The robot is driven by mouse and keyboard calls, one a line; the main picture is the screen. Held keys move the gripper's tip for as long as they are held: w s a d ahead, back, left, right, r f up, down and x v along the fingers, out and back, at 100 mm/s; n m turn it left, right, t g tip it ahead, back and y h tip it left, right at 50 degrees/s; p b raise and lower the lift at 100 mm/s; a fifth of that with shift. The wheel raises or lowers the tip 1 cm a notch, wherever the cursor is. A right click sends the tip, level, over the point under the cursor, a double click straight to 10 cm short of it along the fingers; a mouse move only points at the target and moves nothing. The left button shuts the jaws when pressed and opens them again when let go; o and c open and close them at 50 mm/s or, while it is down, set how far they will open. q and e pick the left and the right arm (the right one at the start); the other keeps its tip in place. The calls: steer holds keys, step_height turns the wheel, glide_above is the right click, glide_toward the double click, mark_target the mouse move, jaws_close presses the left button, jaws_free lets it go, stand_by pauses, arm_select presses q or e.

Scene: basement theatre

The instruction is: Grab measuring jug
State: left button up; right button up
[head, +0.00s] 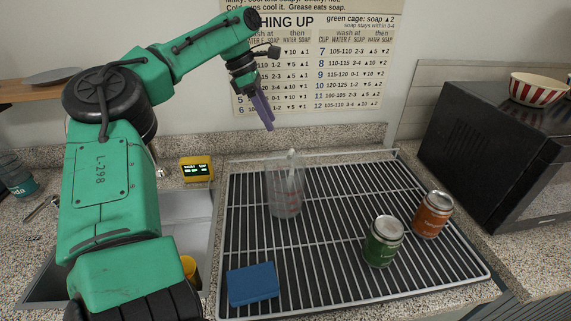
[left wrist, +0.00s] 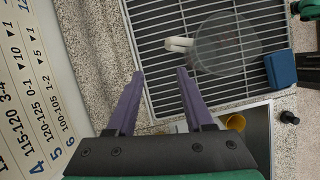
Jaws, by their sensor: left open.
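The measuring jug (head: 284,190) is clear with red markings and a pale handle, and stands upright on the wire rack (head: 330,268). In the left wrist view the jug (left wrist: 228,45) is seen from above, its white handle (left wrist: 178,44) pointing toward the gripper side. My left gripper (head: 264,115) is above and behind the jug, near the wall, with its purple fingers pointing down. My right gripper is not in view.
A blue sponge-like block (head: 252,284), a green can (head: 383,241) and an orange can (head: 432,214) are on the rack. A black microwave (head: 490,150) bearing a striped bowl (head: 539,89) stands right. A sink (head: 185,225) and yellow device (head: 197,168) are left. The wall is close behind.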

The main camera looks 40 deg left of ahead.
mark_target(289, 161)
arm_select(q)
steer(key=x, duration=0.4)
steer(key=d+p+x, duration=0.1)
steer(key=x, duration=0.4)
steer(key=s+x, duration=0.1)
steer(key=x, duration=0.3)
steer(key=shift+d+f, duration=0.2)
steer(key=shift+d, duration=0.05)
steer(key=shift+f, duration=0.1)
jaws_close()
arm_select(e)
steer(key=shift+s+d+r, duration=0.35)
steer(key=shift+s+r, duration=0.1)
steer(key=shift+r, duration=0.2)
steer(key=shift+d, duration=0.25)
